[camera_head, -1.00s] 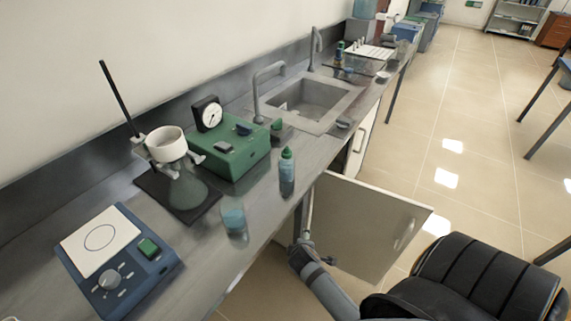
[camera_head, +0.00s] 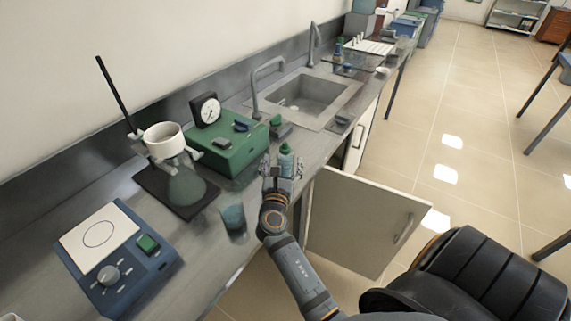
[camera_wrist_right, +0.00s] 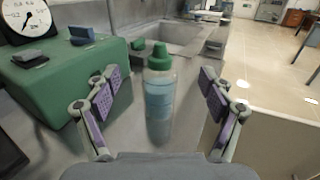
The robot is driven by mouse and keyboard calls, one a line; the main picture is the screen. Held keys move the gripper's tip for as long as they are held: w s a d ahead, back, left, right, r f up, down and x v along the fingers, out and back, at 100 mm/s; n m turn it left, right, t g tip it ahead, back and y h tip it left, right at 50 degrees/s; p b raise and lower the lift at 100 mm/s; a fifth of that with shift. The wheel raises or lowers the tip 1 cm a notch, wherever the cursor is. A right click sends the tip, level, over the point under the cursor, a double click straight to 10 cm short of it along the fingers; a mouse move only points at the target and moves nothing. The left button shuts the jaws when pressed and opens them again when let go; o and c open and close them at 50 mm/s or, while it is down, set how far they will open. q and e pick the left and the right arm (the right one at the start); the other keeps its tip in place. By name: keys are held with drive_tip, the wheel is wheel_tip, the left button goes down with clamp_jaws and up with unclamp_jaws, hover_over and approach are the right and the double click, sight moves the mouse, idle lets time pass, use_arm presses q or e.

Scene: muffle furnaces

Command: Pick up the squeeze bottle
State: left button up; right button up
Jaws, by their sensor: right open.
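The squeeze bottle (camera_head: 286,161) is clear with blue liquid and a green cap. It stands upright on the grey counter, right of the green gauge box. In the right wrist view the bottle (camera_wrist_right: 159,98) stands between the two spread fingers, with a gap on each side. My right gripper (camera_head: 284,170) is open around the bottle and hides its lower part in the head view; its purple-padded fingers (camera_wrist_right: 160,100) show in the wrist view. My left gripper is not in view.
The green gauge box (camera_head: 228,148) stands close left of the bottle. A blue-tinted beaker (camera_head: 234,218) is near the counter edge, beside my right arm. A stirrer (camera_head: 118,258), a stand with a flask (camera_head: 180,185) and a sink (camera_head: 308,98) are also on the counter. A cabinet door (camera_head: 362,222) hangs open below.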

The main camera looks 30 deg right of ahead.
sight(284, 168)
wheel_tip(284, 168, down, 8)
drive_tip(key=b, duration=0.7)
drive_tip(key=shift+w+d+r+p, duration=0.45)
drive_tip(key=shift+w+d+r, duration=0.15)
drive_tip(key=shift+w, duration=0.15)
drive_tip(key=shift+w+d+f, duration=0.2)
drive_tip(key=shift+w+d, duration=0.1)
drive_tip(key=b+x, duration=0.1)
drive_tip(key=x, duration=0.4)
drive_tip(key=shift+s+r, duration=0.1)
drive_tip(key=shift+a, duration=0.1)
drive_tip(key=shift+c, duration=1.2)
clamp_jaws()
